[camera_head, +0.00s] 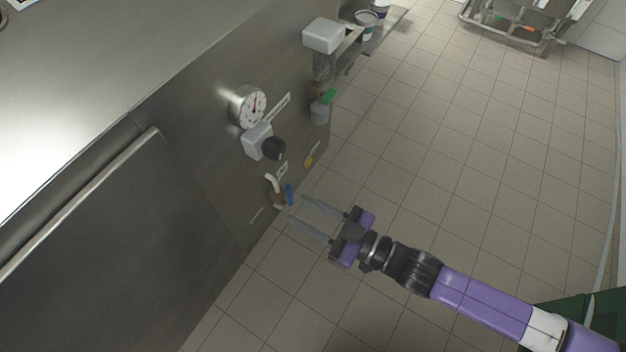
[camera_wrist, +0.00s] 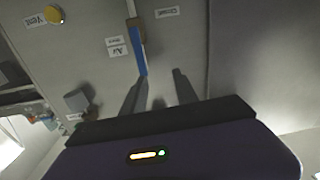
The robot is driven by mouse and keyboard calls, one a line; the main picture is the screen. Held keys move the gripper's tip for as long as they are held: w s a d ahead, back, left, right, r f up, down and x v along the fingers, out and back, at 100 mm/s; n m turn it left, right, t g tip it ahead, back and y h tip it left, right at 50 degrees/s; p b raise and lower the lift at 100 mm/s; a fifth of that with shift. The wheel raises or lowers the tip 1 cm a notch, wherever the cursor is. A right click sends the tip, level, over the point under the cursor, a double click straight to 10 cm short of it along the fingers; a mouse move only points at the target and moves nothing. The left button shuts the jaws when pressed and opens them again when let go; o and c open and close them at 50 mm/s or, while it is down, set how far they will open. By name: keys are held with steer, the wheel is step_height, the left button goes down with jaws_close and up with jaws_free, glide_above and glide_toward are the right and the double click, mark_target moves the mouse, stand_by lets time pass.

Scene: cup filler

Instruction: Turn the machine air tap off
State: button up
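In the wrist view (camera_wrist: 160,76) the handle's near end is close to the left fingertip, not centred between the fingers. I cannot tell whether they touch.
A yellow knob (camera_head: 309,161) labelled "Vent" and a green handle (camera_head: 328,96) are further along. The tiled floor (camera_head: 430,150) beside the machine is clear.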

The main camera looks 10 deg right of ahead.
mark_target(291, 191)
steer(key=shift+m, duration=0.6)
steer(key=shift+w+a+f, duration=0.15)
steer(key=shift+w+a, duration=0.4)
steer(key=shift+w, duration=0.5)
steer(key=shift+w+a+f, duration=0.1)
steer(key=shift+w+a, duration=0.45)
steer(key=shift+w, duration=0.45)
steer(key=shift+w+a+f, duration=0.15)
steer(key=shift+w+a, duration=0.4)
steer(key=shift+w, duration=0.5)
steer(key=shift+c, duration=0.2)
jaws_close()
